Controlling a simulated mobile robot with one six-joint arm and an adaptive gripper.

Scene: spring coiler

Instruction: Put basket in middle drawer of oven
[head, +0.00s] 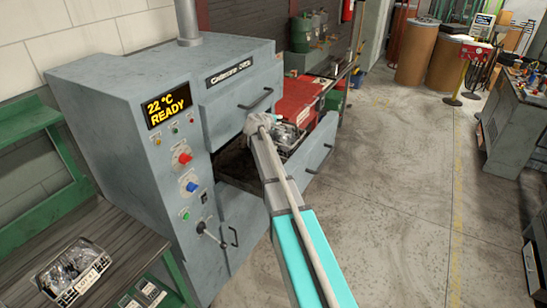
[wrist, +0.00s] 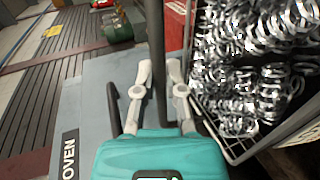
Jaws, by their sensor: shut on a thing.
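A wire basket (head: 298,140) full of shiny coiled springs is beside my gripper (head: 262,123), over the pulled-out middle drawer (head: 314,155) of the grey oven (head: 110,150). In the wrist view the basket (wrist: 285,128) fills the right side. There my gripper (wrist: 160,75) has its two fingers closed on either side of a dark bar, which looks like part of the basket. My arm hides much of the drawer's inside. I cannot tell whether the basket touches the drawer floor.
The oven's upper drawer (head: 240,90) is shut, its handle just above my gripper. The lower door (head: 243,225) is shut. Another basket (head: 72,268) of parts stands on the dark bench at left. A red-topped table (head: 298,97) stands behind the drawer.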

